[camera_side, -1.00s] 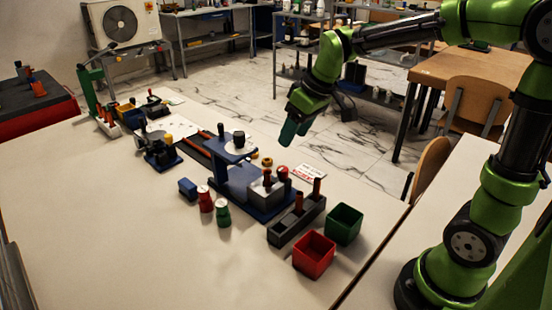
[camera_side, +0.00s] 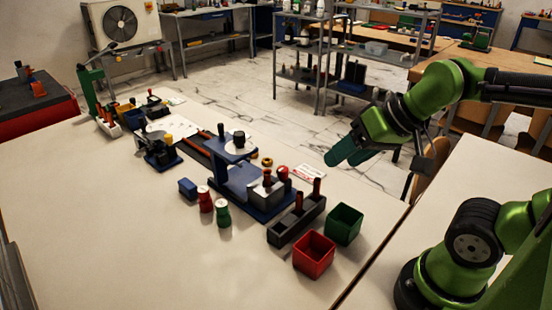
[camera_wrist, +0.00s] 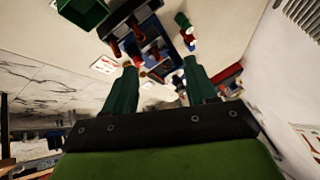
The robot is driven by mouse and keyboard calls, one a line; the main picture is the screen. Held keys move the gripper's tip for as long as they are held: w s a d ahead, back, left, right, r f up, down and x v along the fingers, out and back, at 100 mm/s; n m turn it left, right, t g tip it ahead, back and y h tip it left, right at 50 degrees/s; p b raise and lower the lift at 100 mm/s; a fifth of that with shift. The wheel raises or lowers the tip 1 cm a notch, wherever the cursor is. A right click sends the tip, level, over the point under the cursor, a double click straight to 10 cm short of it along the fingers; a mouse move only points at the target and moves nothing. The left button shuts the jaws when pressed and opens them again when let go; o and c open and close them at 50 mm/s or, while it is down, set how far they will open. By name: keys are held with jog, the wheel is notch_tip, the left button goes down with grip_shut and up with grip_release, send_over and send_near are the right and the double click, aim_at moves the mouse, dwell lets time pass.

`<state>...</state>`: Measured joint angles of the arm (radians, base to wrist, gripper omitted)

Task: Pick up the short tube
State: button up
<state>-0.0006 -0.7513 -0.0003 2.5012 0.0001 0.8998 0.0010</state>
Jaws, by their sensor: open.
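A green bin (camera_side: 344,224) and a red bin (camera_side: 314,255) stand beside the block. A blue gauge stand (camera_side: 232,180) is behind it to the left. Red and green bobbin-shaped pieces (camera_side: 222,213) and a small blue block (camera_side: 188,188) stand left. The table's front left is clear.

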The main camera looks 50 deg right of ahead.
jog(key=shift+c, duration=0.8)
